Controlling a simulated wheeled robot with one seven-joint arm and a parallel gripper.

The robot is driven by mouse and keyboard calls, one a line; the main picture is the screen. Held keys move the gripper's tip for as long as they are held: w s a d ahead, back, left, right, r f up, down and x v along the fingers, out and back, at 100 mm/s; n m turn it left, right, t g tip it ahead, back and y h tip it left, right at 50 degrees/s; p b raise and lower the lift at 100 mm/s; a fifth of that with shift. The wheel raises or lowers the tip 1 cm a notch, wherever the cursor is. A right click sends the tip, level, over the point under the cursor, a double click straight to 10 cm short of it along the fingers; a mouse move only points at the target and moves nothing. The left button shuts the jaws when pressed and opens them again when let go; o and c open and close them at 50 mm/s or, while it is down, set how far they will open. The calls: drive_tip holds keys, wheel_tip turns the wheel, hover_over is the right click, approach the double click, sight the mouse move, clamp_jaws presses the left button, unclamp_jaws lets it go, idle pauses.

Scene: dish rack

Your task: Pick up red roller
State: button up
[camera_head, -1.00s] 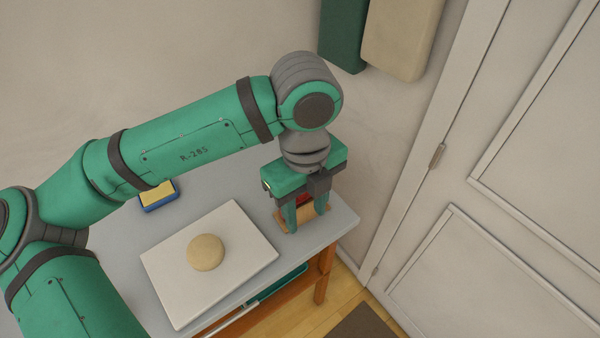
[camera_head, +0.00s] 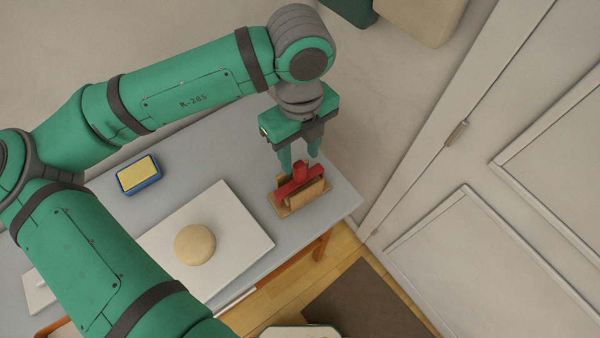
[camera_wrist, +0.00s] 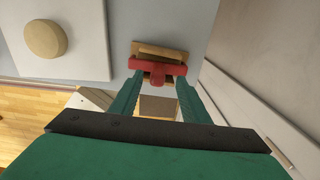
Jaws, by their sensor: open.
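The red roller (camera_head: 299,178) rests in a small wooden rack (camera_head: 284,211) near the right end of the grey table. In the wrist view the roller (camera_wrist: 157,70) is a red bar with a short stub, in front of the wooden rack (camera_wrist: 160,50). My gripper (camera_head: 300,165) is open and empty, pointing down just above and behind the roller. In the wrist view its two fingers (camera_wrist: 157,82) reach toward the roller, one near each side of the stub. I cannot tell whether they touch it.
A white board (camera_head: 235,235) with a round tan disc (camera_head: 194,245) lies left of the rack. A blue tray with a yellow sponge (camera_head: 138,175) sits further left. The table (camera_head: 215,160) ends close to the rack, with a wall and a white door (camera_head: 560,120) beyond.

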sight(300, 164)
drive_tip(key=shift+s+d+f, duration=0.1)
drive_tip(key=shift+s+f, duration=0.1)
drive_tip(key=shift+f, duration=1.15)
drive_tip(key=shift+s+f, duration=0.15)
drive_tip(key=shift+f, duration=1.2)
drive_tip(key=shift+c, duration=0.3)
drive_tip(key=shift+w, duration=0.1)
clamp_jaws()
